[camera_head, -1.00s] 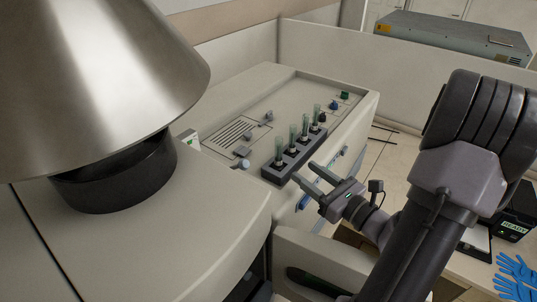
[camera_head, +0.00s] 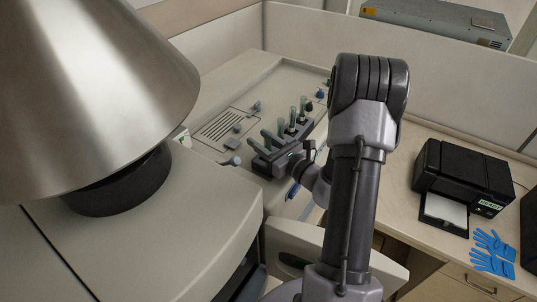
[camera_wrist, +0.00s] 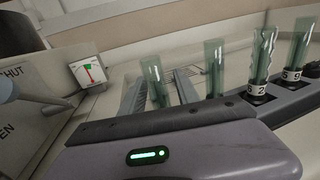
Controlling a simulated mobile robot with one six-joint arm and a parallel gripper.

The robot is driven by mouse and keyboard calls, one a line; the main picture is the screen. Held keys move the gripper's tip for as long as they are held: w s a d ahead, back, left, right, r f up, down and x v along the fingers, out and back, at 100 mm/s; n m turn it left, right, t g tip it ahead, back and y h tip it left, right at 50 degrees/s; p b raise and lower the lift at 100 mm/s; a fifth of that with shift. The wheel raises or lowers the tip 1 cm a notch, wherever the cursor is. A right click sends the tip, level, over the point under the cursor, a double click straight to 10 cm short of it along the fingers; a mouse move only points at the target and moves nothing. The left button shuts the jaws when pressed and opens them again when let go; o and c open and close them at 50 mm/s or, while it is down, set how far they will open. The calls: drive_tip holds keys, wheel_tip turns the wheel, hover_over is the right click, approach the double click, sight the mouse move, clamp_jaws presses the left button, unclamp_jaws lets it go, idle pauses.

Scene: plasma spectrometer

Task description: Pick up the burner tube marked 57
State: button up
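Several green-tinted glass burner tubes stand upright in a row in a dark rack on the instrument's top. In the wrist view, the leftmost tube (camera_wrist: 156,82) shows between my gripper's two ridged grey fingers (camera_wrist: 160,95). The second tube (camera_wrist: 215,68) stands just right of the right finger. No 57 is readable; the labels of the left two are hidden behind my gripper's body. In the head view, my gripper (camera_head: 264,142) is open at the rack's near end. I cannot tell whether it touches the tube.
A dial gauge (camera_wrist: 88,72) and a pale knob (camera_head: 234,161) are left of the rack. A blue knob (camera_head: 320,94) is beyond the tubes. A large metal cone (camera_head: 95,95) fills the head view's left. A black printer (camera_head: 465,180) and blue gloves (camera_head: 493,252) are on the right.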

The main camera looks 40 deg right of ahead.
drive_tip(key=c, duration=0.4)
drive_tip(key=shift+w+f, duration=0.1)
drive_tip(key=shift+w, duration=0.1)
clamp_jaws()
